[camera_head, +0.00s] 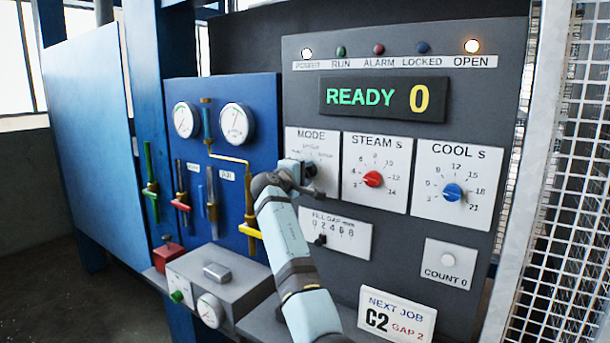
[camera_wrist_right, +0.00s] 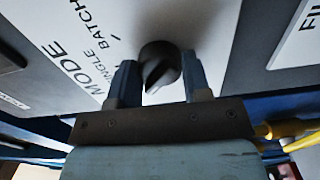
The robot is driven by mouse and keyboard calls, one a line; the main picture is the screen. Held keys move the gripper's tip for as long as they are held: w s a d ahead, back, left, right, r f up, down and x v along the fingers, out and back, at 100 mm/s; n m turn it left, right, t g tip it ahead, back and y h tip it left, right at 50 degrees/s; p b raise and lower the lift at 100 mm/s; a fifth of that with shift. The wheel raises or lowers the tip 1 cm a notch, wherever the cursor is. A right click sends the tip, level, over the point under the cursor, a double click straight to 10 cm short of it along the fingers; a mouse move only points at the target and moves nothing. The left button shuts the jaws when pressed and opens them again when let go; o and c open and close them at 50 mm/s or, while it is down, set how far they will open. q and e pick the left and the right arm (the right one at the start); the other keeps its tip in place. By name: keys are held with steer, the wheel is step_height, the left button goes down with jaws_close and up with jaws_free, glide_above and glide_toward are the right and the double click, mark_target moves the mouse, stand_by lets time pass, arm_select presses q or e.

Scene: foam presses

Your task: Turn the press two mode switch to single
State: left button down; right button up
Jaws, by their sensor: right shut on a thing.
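The mode switch (camera_wrist_right: 160,66) is a dark round knob with a raised grip. It stands on the white MODE plate (camera_head: 325,140). In the right wrist view, the fingers of my right gripper (camera_wrist_right: 158,78) are on both sides of the knob, shut on it. The words SINGLE and BATCH are printed beside it; I cannot tell surely which one the knob points at. In the head view, my right gripper (camera_head: 297,171) covers most of the switch and part of the plate's lettering. My left gripper is not in view.
To the right are the red STEAM dial (camera_head: 373,179) and the blue COOL dial (camera_head: 452,192). The FILL GAP slider (camera_head: 320,240) is below. The display (camera_head: 378,99) reads READY 0. Gauges and coloured valve handles are on the left; a mesh guard (camera_head: 570,190) stands at right.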

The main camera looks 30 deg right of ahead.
steer(key=m+b, duration=0.4)
steer(key=b, duration=0.1)
steer(key=shift+f, duration=0.25)
steer(key=m+b, duration=0.2)
steer(key=m, duration=0.1)
steer(key=shift+r+m+b, duration=0.1)
steer(key=shift+m+b, duration=0.2)
steer(key=shift+b, duration=0.05)
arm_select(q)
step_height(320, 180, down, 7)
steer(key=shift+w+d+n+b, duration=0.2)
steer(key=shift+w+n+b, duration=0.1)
arm_select(e)
steer(key=shift+r+m, duration=0.1)
steer(key=shift+m, duration=0.3)
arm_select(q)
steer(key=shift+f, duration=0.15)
arm_select(e)
steer(key=o, duration=0.9)
arm_select(q)
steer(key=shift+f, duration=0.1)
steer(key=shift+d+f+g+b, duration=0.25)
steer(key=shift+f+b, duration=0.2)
steer(key=shift+b, duration=0.3)
arm_select(e)
steer(key=v, duration=1.4)
steer(key=shift+d, duration=0.1)
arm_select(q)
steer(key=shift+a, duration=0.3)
